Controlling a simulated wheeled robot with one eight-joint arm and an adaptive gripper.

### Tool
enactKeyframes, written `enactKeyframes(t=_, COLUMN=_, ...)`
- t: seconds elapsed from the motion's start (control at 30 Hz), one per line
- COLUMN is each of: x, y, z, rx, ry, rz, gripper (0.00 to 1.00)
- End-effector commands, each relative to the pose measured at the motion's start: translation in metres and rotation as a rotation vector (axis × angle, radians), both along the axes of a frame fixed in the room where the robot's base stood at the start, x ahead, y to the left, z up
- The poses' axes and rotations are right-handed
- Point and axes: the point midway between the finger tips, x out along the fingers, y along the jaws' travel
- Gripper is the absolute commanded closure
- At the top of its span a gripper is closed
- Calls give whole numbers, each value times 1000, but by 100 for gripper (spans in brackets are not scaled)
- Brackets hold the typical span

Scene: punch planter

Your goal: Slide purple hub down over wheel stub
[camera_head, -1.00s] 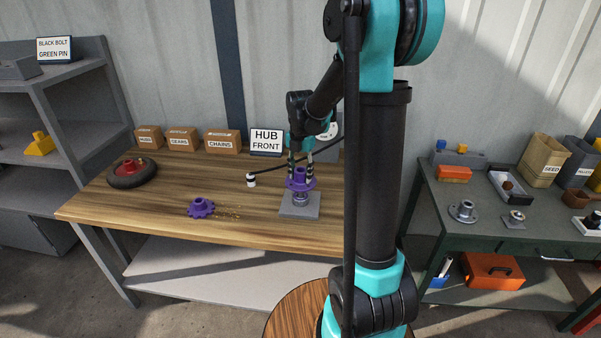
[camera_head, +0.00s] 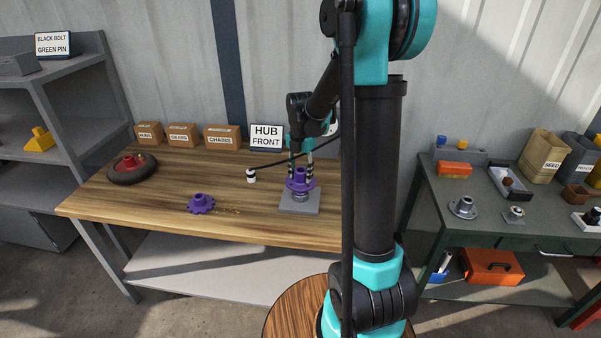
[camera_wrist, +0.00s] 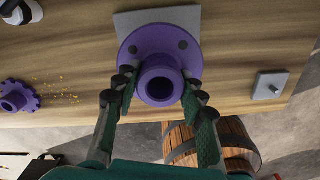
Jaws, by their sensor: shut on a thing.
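The purple hub (camera_head: 301,181) is a round flange with a raised collar, and it also shows in the wrist view (camera_wrist: 160,55). My gripper (camera_head: 300,164) is above the wooden bench with its fingers down on both sides of the collar, shut on it; the fingers also show in the wrist view (camera_wrist: 158,90). The hub is upright over the grey metal stub (camera_head: 300,197), which rises from a square grey plate (camera_head: 290,208). Some of the stub shows below the flange. The top of the stub is hidden inside the hub.
A purple gear (camera_head: 201,204) lies left of the plate beside yellow crumbs. A black and white piece (camera_head: 251,176) stands behind it. A wheel with a red centre (camera_head: 128,168) lies at the far left. Boxes (camera_head: 182,135) and a HUB FRONT sign (camera_head: 266,137) line the back.

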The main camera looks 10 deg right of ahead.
Motion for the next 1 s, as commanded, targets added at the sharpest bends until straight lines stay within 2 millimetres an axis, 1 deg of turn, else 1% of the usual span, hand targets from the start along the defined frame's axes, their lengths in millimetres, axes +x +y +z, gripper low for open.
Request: enactKeyframes(t=1.0, x=0, y=0, z=-19, rx=0, ry=0, rz=0, gripper=94)
